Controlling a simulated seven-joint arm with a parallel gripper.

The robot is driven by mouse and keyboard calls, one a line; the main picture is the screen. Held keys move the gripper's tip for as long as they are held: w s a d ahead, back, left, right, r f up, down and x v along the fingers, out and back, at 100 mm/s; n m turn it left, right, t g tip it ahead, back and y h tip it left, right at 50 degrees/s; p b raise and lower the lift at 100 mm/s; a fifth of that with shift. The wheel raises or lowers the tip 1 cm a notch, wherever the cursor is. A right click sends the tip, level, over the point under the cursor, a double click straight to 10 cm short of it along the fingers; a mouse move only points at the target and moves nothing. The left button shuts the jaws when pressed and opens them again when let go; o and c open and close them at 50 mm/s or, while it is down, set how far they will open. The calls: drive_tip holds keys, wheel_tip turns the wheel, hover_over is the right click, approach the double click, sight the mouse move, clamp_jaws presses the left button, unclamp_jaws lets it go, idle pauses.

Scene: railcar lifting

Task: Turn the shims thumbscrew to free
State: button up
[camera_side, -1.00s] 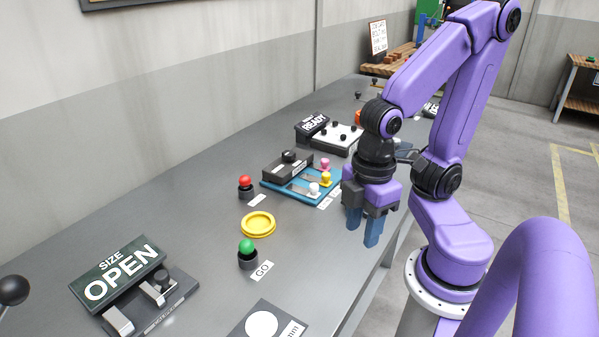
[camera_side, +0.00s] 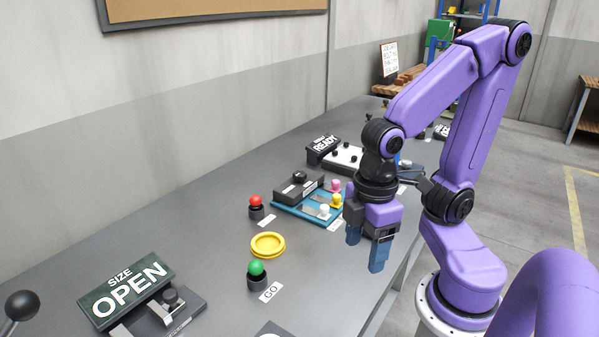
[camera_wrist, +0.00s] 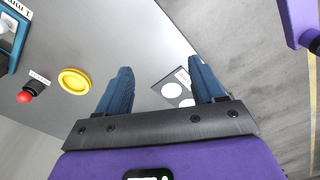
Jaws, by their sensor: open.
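The shims tray (camera_side: 285,208) is a blue base on the bench, left of my gripper in the side view. It has a dark clamp block with a black thumbscrew knob (camera_side: 300,176) on top. Thin shims with pink, yellow and white (camera_side: 324,212) knobs lie on it. My gripper (camera_side: 366,248) is open and empty, pointing down near the bench's front edge, apart from the tray. In the wrist view my gripper (camera_wrist: 162,80) has its blue fingers spread. A corner of the blue tray (camera_wrist: 16,42) shows at upper left there; the thumbscrew is not visible in that view.
A yellow dish (camera_side: 268,245), red button (camera_side: 256,207) and green GO button (camera_side: 257,275) stand left of my gripper. A SIZE OPEN sign (camera_side: 127,292) is at front left. A READY sign (camera_side: 326,148) stands behind the tray. A card with white circles (camera_wrist: 173,90) lies below my fingers.

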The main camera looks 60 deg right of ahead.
drive_tip(key=w+a+r+m, duration=0.1)
drive_tip(key=w+r+m, duration=0.15)
drive_tip(key=w, duration=0.35)
drive_tip(key=w+r+m, duration=0.1)
drive_tip(key=w+m, duration=0.3)
drive_tip(key=w, duration=0.3)
drive_tip(key=w+d+r+m, duration=0.1)
drive_tip(key=w+d+m, duration=0.25)
drive_tip(key=w, duration=0.25)
drive_tip(key=w+d+r+m, duration=0.2)
drive_tip(key=w+d+m, duration=0.15)
drive_tip(key=w, duration=0.25)
drive_tip(key=m, duration=1.3)
hover_over(299, 174)
drive_tip(key=shift+n, duration=0.25)
wheel_tip(299, 174, down, 17)
drive_tip(key=shift+d+r, duration=0.1)
drive_tip(key=shift+r, duration=0.1)
drive_tip(key=c, duration=1.1)
